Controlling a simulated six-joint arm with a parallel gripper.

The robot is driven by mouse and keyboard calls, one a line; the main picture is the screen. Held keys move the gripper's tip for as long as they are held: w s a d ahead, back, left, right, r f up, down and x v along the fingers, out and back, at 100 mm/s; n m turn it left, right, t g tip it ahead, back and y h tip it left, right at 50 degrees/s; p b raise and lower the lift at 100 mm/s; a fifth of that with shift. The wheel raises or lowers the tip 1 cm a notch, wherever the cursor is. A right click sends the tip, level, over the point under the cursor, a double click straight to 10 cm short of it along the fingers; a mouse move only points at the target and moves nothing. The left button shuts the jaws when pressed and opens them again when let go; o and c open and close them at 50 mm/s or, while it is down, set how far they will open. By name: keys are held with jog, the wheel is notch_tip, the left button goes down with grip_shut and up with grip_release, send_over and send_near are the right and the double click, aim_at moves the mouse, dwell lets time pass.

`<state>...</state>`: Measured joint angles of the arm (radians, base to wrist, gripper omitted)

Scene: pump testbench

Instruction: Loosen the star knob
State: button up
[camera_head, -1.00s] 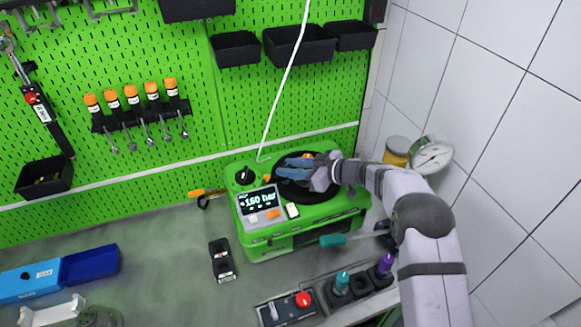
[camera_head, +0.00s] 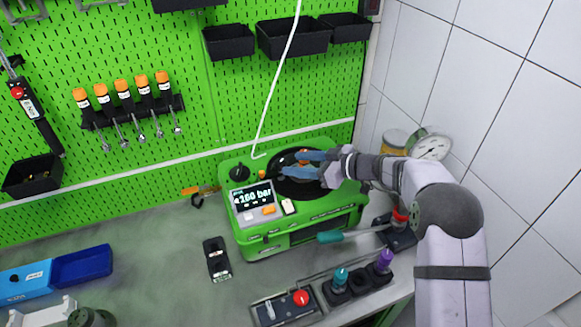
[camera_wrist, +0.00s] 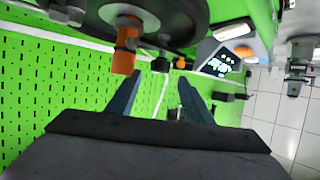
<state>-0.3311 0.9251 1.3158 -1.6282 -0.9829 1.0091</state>
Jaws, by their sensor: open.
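The green pump testbench (camera_head: 268,244) stands on the bench with a lit display reading about 160 bar. A dark knob (camera_head: 239,172) sits on its top left corner. It looks like the star knob, but its lobes are too small to make out. My gripper (camera_head: 290,164) is over the round black plate (camera_head: 315,188), right of the knob and apart from it. Its blue fingers are open and empty, pointing left. In the wrist view my gripper (camera_wrist: 158,84) is spread, with a small dark knob (camera_wrist: 161,64) beyond, between the fingertips. An orange-ended fitting (camera_wrist: 125,50) is close by the left finger.
A teal-handled screwdriver (camera_head: 330,237) lies by the testbench's front right. A gauge (camera_head: 430,145) and a jar stand near the tiled wall. A white cable (camera_head: 278,80) rises behind the testbench. A black meter (camera_head: 217,259) lies left, with clear bench around it.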

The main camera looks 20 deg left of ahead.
jog(key=shift+b+v, duration=0.4)
jog(key=shift+v, duration=0.85)
jog(key=shift+f, duration=0.1)
jog(key=shift+n+g+y, duration=0.3)
jog(key=shift+n, duration=0.6)
jog(key=s+a+b, duration=0.1)
jog(key=b, duration=0.1)
jog(key=s+a+b, duration=0.1)
jog(key=a+b, duration=0.1)
jog(key=s+a+r+b, duration=0.1)
jog(key=a+b, duration=0.1)
jog(key=shift+s, duration=0.25)
jog(key=s+a+r+b, duration=0.3)
jog(key=s+b, duration=0.2)
jog(key=m+t+h, duration=0.2)
jog(key=m+t, duration=0.4)
send_near(281, 163)
jog(key=x, duration=0.3)
jog(key=shift+w+a+p, duration=0.15)
jog(key=shift+w+p, duration=0.1)
jog(key=shift+p, duration=0.1)
jog(key=shift+p+x, duration=0.8)
jog(key=shift+x, duration=2.8)
